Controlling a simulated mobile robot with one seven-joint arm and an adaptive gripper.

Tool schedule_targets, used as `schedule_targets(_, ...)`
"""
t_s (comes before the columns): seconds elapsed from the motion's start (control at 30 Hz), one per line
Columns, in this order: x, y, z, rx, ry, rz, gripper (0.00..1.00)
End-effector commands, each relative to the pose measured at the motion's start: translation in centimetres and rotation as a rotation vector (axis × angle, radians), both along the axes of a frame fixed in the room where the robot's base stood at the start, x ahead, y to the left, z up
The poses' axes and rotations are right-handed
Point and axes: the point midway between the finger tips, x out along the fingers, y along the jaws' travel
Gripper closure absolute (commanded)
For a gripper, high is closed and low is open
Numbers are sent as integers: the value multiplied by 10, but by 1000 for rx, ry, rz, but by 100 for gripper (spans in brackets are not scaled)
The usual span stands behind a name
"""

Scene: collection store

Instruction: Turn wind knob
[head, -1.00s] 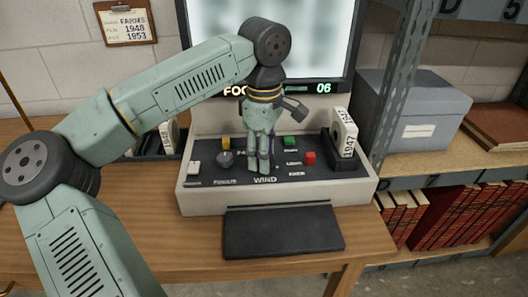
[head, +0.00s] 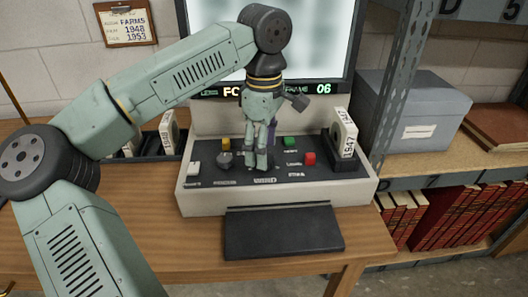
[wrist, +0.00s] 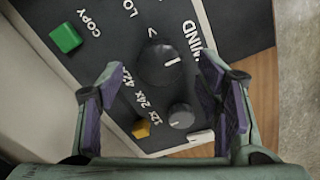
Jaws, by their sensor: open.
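The wind knob (wrist: 160,63) is a round dark knob with a white pointer line, beside the WIND label in the wrist view. In the head view my gripper hides it. My gripper (head: 258,168) points down over the middle of the control panel (head: 330,197). In the wrist view my gripper (wrist: 161,67) is open, with one purple-padded finger on each side of the knob and visible gaps between. I cannot tell how far the fingertips are above the panel.
A smaller grey knob (wrist: 181,116), a yellow button (wrist: 141,129) and a white switch (wrist: 200,136) sit close by. Green (head: 290,141) and red (head: 310,158) buttons are to the right. A film box (head: 345,133) stands at the panel's right end; the screen (head: 335,40) rises behind.

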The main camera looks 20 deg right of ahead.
Motion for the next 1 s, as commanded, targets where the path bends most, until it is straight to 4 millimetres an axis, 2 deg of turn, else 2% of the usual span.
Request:
schedule_targets(0.2,0,0,50,-1,-4,0,41)
schedule_targets(0.43,0,0,87,-1,-2,-1,41)
schedule_targets(0.6,0,0,98,-1,0,-2,41)
schedule_targets(1.0,0,0,98,-1,0,-1,41)
